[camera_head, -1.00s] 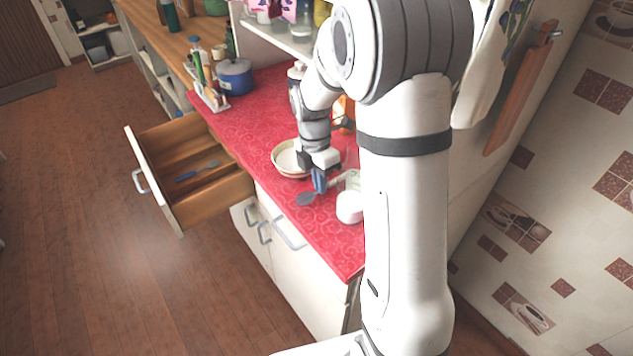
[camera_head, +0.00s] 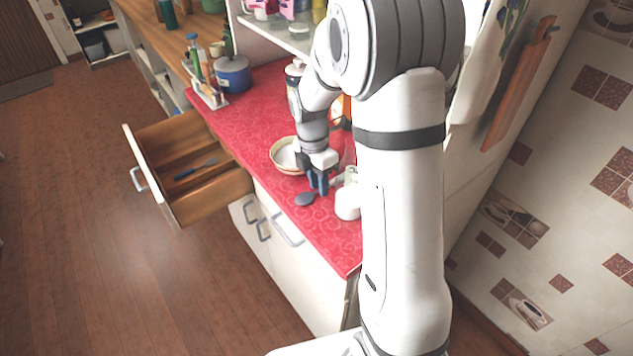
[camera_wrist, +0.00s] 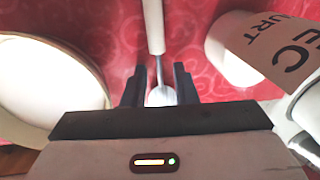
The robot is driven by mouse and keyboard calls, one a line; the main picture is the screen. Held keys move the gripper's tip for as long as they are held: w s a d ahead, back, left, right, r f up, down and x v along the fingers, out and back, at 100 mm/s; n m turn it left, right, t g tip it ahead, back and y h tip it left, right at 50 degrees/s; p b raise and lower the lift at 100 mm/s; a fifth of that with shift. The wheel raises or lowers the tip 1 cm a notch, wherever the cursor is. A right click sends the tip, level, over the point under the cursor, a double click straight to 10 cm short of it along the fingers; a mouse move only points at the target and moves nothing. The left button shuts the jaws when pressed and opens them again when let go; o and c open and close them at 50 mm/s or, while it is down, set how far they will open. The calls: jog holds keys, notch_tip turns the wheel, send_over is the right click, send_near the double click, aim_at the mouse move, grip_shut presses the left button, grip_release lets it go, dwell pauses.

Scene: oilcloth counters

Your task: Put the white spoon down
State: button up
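The white spoon has its pale handle (camera_wrist: 154,25) running up between my gripper's fingers in the wrist view. Its bowl shows grey in the head view (camera_head: 305,199), toward the counter's front edge. The spoon appears to lie on the red oilcloth counter (camera_head: 262,118). My gripper (camera_head: 318,184) is low over the counter with its two dark fingers apart. In the wrist view the fingers (camera_wrist: 159,88) stand on either side of the spoon, with gaps visible. Part of the spoon's bowl is hidden by my gripper in the wrist view.
A cream dish (camera_head: 283,158) stands close left of my gripper, and a white cup (camera_head: 347,205) close right. A lettered container (camera_wrist: 282,45) shows in the wrist view. A blue pot (camera_head: 233,75) stands farther back.

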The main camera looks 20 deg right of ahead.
notch_tip(320, 180, up, 12)
jog(key=w, duration=0.1)
jog(key=shift+w+a+b, duration=0.35)
jog(key=shift+b, duration=0.05)
dwell(0.3)
